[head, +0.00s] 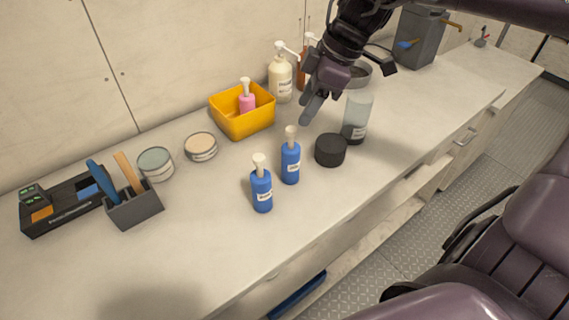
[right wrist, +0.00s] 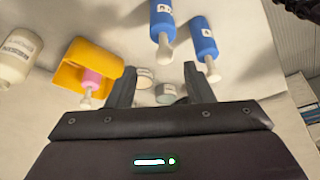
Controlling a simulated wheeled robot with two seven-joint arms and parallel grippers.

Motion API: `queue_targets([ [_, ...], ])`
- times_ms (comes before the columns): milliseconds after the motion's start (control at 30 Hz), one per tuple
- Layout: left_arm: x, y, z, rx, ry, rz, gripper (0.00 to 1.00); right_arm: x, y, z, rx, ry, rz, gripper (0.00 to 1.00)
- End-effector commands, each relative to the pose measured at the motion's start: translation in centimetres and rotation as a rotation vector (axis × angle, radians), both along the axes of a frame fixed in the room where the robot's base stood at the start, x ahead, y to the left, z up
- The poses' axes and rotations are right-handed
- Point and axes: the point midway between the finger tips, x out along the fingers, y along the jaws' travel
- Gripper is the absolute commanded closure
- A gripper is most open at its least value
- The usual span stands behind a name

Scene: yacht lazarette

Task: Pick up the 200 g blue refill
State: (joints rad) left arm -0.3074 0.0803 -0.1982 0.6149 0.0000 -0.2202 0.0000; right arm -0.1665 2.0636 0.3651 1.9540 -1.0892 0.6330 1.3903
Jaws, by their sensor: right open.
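Two blue bottles with white pump tops and white labels stand upright on the counter in the head view. One (head: 261,192) is nearer the front left; the other (head: 291,164) is just right of and behind it. I cannot read which label says 200 g. Both show at the top of the right wrist view, one left (right wrist: 162,15) and one right (right wrist: 203,38). My right gripper (head: 313,106) is open and empty, above the counter behind the bottles and apart from them. Its fingers (right wrist: 157,85) show in the wrist view with nothing between them. My left gripper is out of view.
A yellow bin (head: 232,124) holds a pink pump bottle (head: 246,103). A black round piece (head: 331,150) and a clear grey container (head: 357,117) stand right of the blue bottles. Two tins (head: 155,163), a grey holder (head: 135,210) and a black tray (head: 62,215) lie left. The front counter is clear.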

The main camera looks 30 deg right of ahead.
Motion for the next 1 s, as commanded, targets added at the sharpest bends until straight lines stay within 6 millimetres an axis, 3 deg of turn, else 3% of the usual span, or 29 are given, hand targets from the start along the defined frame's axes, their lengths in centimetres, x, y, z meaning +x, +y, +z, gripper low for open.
queue_targets([
  [67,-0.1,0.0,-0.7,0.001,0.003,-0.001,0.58,0.1,0.1,-1.0,0.000,0.001,0.000,0.53],
  [600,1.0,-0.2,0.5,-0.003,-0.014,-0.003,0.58,0.8,2.6,-7.0,-0.001,0.003,0.001,0.53],
  [933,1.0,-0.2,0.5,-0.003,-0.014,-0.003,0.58,1.0,2.9,-7.8,-0.001,-0.001,0.001,0.53],
  [1000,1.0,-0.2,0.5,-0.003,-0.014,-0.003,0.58,1.0,2.9,-7.8,-0.001,-0.001,0.001,0.60],
])
